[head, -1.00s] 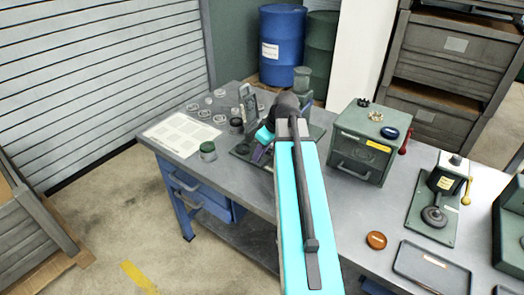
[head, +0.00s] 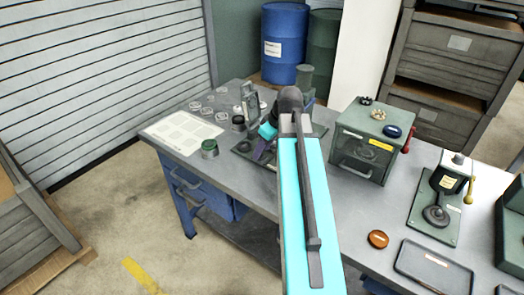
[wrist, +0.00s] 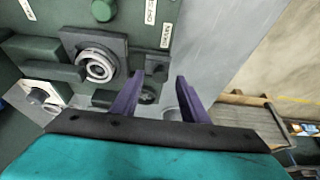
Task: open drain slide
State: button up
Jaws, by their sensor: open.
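My gripper (wrist: 160,75) has two purple fingers, open, with a gap between the tips. It faces a dark green machine (wrist: 30,62) with white labels, too blurred to read surely. A round grey ringed fitting (wrist: 98,64) on a square plate is left of the fingers. A small dark block (wrist: 157,68) shows between the fingertips, with a round dark part (wrist: 148,95) beside the left finger. I cannot tell which part is the drain slide, or whether the fingers touch anything. In the head view my gripper (head: 264,145) is over the bench's far end, with my arm hiding much of the machine.

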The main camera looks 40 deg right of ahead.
jog(key=b+v, duration=0.1)
jog(key=v, duration=1.1)
jog(key=shift+s+r+b, duration=0.2)
jog(key=shift+r+b, duration=0.1)
jog(key=shift+b, duration=0.1)
dwell(0.4)
